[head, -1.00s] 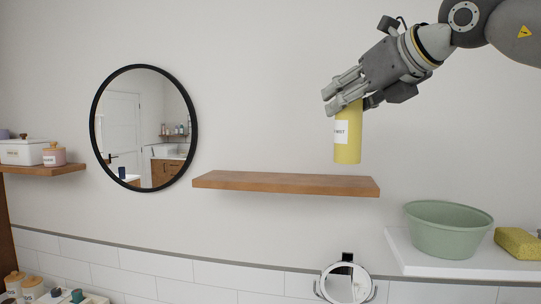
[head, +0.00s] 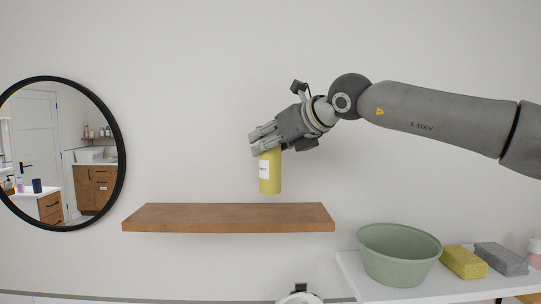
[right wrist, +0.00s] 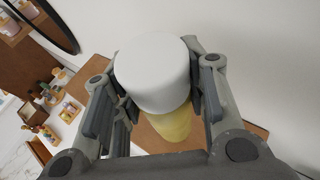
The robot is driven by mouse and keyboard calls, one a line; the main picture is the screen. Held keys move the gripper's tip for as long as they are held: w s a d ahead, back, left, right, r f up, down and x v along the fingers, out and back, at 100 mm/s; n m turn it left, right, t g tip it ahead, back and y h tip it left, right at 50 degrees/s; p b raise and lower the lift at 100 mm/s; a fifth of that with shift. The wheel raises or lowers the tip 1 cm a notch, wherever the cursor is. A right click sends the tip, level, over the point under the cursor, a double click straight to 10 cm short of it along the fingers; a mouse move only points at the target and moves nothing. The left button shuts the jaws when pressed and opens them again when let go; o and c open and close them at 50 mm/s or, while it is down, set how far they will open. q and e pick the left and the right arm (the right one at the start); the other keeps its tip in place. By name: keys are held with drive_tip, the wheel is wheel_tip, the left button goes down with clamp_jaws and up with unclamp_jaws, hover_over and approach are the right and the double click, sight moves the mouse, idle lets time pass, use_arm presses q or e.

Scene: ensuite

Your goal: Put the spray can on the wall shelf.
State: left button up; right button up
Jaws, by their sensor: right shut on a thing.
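The spray can (head: 271,172) is yellow with a white label and hangs upright in my right gripper (head: 264,146). In the right wrist view its white cap (right wrist: 153,72) sits between the two fingers of my right gripper (right wrist: 155,80), which are shut on it. The wall shelf (head: 228,217) is a bare brown wooden board in the middle of the head view. The can's base appears a little above the shelf, with a gap between them. In the right wrist view the shelf (right wrist: 150,140) shows behind and below the can. My left gripper is not in view.
A round black-framed mirror (head: 122,150) hangs at the left. At the lower right, a white ledge (head: 352,275) holds a green basin (head: 400,258), a yellow sponge (head: 463,262) and a grey sponge (head: 501,259). The wooden shelf's top is clear.

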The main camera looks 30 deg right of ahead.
sight(273, 163)
drive_tip(key=shift+d+f+p, duration=0.35)
drive_tip(key=shift+d+f, duration=0.25)
drive_tip(key=shift+f, duration=0.05)
drive_tip(key=f, duration=0.3)
drive_tip(key=shift+w+d+f, duration=0.1)
drive_tip(key=shift+w+f, duration=0.2)
drive_tip(key=shift+w, duration=0.05)
drive_tip(key=shift+s, duration=0.15)
drive_tip(key=shift+s+f+b, duration=0.1)
drive_tip(key=shift+b, duration=0.2)
drive_tip(key=o, duration=1.1)
drive_tip(key=shift+c, duration=0.2)
